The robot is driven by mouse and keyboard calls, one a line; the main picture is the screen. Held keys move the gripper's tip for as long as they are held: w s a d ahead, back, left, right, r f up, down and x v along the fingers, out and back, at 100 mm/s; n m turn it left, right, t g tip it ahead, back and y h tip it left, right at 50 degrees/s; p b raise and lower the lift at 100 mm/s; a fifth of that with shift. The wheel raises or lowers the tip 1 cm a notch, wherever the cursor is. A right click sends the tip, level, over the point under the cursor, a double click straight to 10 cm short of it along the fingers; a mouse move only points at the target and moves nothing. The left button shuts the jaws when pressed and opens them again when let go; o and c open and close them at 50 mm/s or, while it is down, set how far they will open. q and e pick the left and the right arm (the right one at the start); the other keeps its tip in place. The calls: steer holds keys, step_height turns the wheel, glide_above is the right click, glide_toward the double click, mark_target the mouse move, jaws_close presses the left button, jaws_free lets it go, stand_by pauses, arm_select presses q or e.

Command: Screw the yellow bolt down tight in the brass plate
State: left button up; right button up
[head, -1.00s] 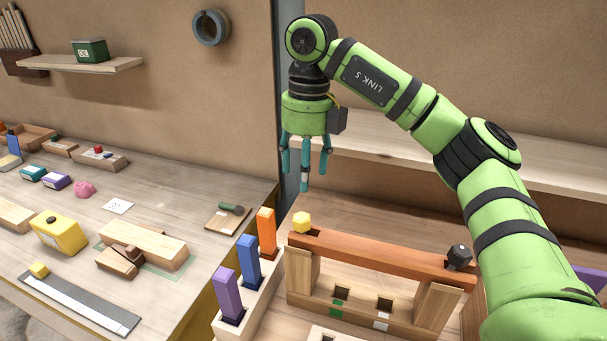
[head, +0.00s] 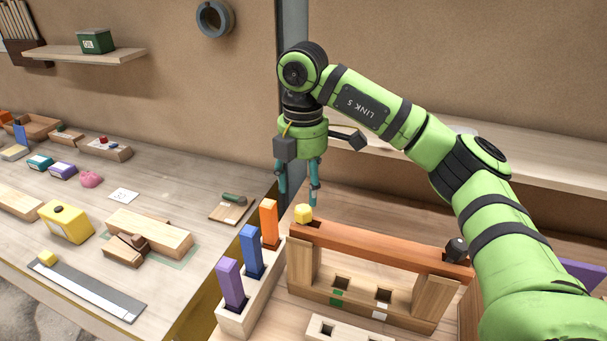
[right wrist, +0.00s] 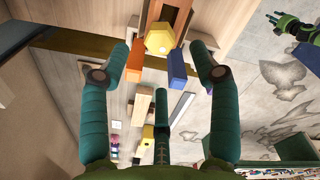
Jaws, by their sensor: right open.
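The yellow bolt (head: 303,213) has a hexagonal head and stands at the left end of an orange-brown beam (head: 375,243). It also shows in the right wrist view (right wrist: 159,40), beyond the fingertips. I cannot make out a separate brass plate under it; how deep the bolt sits is hidden. My right gripper (head: 299,198) points down just above the bolt, open and empty. In the right wrist view its fingers (right wrist: 162,65) are spread wide, with the bolt head between their lines but apart from them. A green gripper, likely my left (right wrist: 283,24), shows small at the top right.
A black bolt (head: 457,249) stands at the beam's right end. A rack with purple (head: 231,285), blue (head: 251,251) and orange (head: 269,222) blocks stands close at left. Wooden posts (head: 303,263) carry the beam. A shelf (head: 500,165) runs behind.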

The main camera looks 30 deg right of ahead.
mark_target(303, 209)
step_height(303, 209, down, 5)
steer(key=shift+r+p, duration=0.2)
steer(key=shift+p, duration=0.7)
steer(key=shift+f, duration=0.55)
steer(key=shift+c, duration=0.4)
jaws_close()
